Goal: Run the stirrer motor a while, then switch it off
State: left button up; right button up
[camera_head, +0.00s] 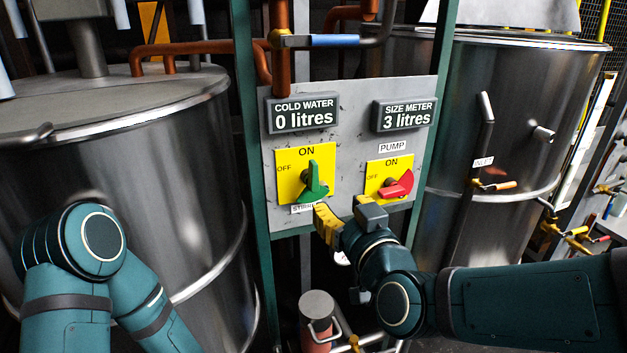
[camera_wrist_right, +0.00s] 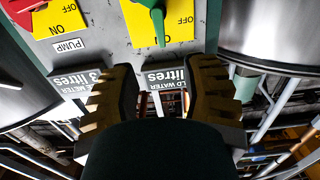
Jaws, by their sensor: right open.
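The green stirrer switch (camera_head: 315,182) sits on a yellow plate on the grey panel. Its narrow end points up towards the ON mark, and its broad end is at the bottom. The label below it is partly covered. In the wrist view, which is upside down, the green switch (camera_wrist_right: 158,12) is at top centre, beyond the fingertips. My right gripper (camera_head: 346,212) is open and empty, just below and right of the stirrer switch. Both its fingers (camera_wrist_right: 163,72) show spread apart in the wrist view. My left arm shows at lower left, but its gripper is out of view.
The red pump switch (camera_head: 398,185) sits close by on the right, turned sideways. Displays above read cold water 0 litres (camera_head: 303,115) and size meter 3 litres (camera_head: 405,115). Metal tanks stand left (camera_head: 150,150) and right (camera_head: 520,110). A green frame post (camera_head: 250,170) borders the panel.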

aim_at(316, 172)
jog(key=x, duration=0.9)
jog(key=r+x, duration=0.1)
jog(key=x, duration=0.3)
jog(key=shift+w+a, duration=0.1)
jog(key=shift+w, duration=0.2)
grip_shut()
